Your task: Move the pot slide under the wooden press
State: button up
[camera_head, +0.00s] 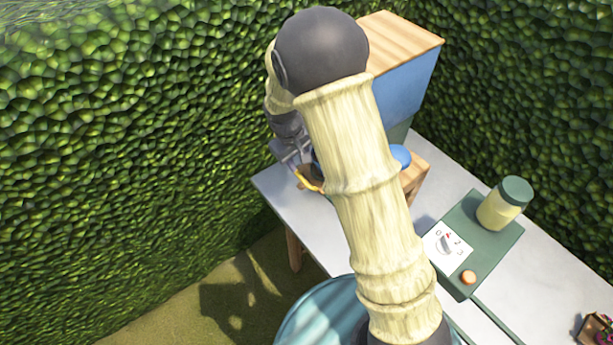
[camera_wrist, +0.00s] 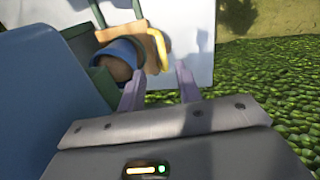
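The wooden press (camera_head: 405,85) is a tall blue box with a plank top at the back of the table, partly hidden by my arm. Its blue side fills the left of the wrist view (camera_wrist: 30,100). The pot slide has a yellow handle (camera_head: 307,181), which also shows in the wrist view (camera_wrist: 157,48). A brown pot with a blue rim (camera_wrist: 117,56) sits beside the handle. My gripper (camera_wrist: 159,72) is open, with its two fingers apart and the handle just beyond their tips. I cannot tell whether they touch it. In the head view, my arm hides most of the slide.
A grey table (camera_head: 545,270) carries a green board (camera_head: 485,225) with a capped jar (camera_head: 504,203), a drawn card (camera_head: 447,246) and an orange button (camera_head: 468,277). A flower box (camera_head: 595,329) stands at lower right. Green hedges (camera_head: 130,130) close in behind.

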aim_at(305, 181)
jog(key=f, duration=0.3)
jog(key=d+f, duration=0.1)
jog(key=f, duration=0.2)
jog(key=w+f+p, duration=0.1)
jog(key=f, duration=0.3)
jog(key=shift+d, duration=0.25)
jog(key=shift+c, duration=0.2)
